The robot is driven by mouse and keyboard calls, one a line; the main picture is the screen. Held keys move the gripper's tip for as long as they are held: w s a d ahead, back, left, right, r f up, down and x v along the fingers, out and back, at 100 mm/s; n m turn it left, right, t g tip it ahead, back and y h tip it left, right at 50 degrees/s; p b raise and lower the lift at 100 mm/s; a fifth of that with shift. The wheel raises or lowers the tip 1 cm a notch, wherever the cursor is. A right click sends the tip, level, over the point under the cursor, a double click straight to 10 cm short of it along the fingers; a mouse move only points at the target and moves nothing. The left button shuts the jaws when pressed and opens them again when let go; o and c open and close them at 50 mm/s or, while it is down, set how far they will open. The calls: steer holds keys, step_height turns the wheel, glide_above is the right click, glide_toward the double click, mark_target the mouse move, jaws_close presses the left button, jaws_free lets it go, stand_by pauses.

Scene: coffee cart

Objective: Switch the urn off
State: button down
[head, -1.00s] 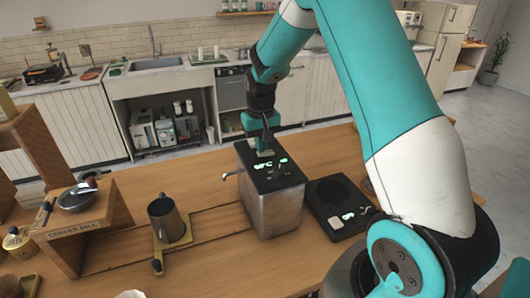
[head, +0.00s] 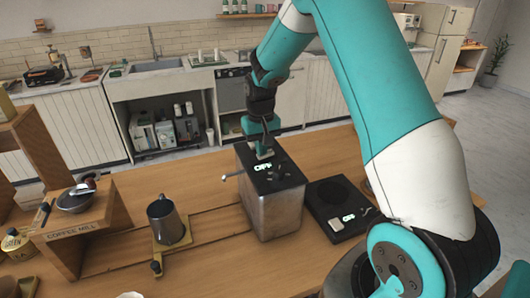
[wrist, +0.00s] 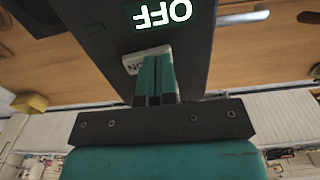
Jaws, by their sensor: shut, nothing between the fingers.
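The urn (head: 275,212) is a metal box with a black top and a tap on its left side, standing on the wooden counter. Its lit display (head: 262,167) reads OFF; the same display shows upside down in the wrist view (wrist: 162,14). My gripper (head: 264,150) is shut and empty, pointing down over the far part of the urn's top. In the wrist view, its fingertips (wrist: 155,62) are at a pale switch (wrist: 131,66) with dark lettering, which they partly cover. I cannot tell whether they touch it.
A black device (head: 339,207) with a small lit display stands right of the urn. A grey metal jug (head: 165,220) is to the left. A wooden coffee mill stand (head: 80,225) is further left. Counter between the jug and urn is clear.

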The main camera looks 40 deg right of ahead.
steer(key=shift+r+p, duration=2.45)
steer(key=shift+r, duration=1)
steer(key=shift+f, duration=0.1)
